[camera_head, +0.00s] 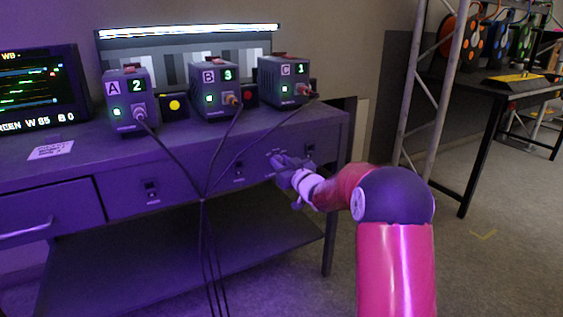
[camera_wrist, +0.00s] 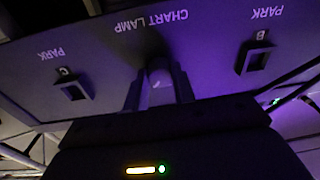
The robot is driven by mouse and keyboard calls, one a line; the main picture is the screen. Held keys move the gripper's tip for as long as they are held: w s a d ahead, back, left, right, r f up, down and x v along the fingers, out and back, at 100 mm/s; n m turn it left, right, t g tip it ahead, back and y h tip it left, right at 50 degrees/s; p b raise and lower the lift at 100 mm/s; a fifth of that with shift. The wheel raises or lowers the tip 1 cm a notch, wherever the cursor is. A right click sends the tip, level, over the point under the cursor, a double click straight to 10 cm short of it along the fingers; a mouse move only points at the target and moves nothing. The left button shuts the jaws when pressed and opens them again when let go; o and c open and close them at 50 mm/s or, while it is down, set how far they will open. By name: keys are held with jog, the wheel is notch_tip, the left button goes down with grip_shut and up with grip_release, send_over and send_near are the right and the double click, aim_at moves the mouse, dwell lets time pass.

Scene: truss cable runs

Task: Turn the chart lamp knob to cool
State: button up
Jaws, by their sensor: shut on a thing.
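The chart lamp knob (camera_wrist: 160,80) sits under the CHART LAMP lettering on the desk's front panel, which shows upside down in the wrist view. A small pale mark shows on the knob's end. My gripper (camera_wrist: 159,94) is shut on the knob, one finger on each side. In the head view my gripper (camera_head: 279,162) reaches the panel and hides the knob. No warm or cool lettering can be read. The chart lamp (camera_head: 190,31) is a lit bar, whitish with a violet tint, above the grey chart (camera_head: 180,70).
Park slot B (camera_wrist: 256,58) and park slot C (camera_wrist: 71,89) flank the knob. Three boxes, A (camera_head: 131,100), B (camera_head: 214,90) and C (camera_head: 284,82), stand on the desk (camera_head: 75,163). Their dark cables hang over the desk front left of my gripper. A metal truss (camera_head: 437,75) stands at right.

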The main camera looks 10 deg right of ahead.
jog(key=shift+m, duration=0.8)
jog(key=o, duration=1)
jog(key=v, duration=0.7)
jog(key=shift+s, duration=0.45)
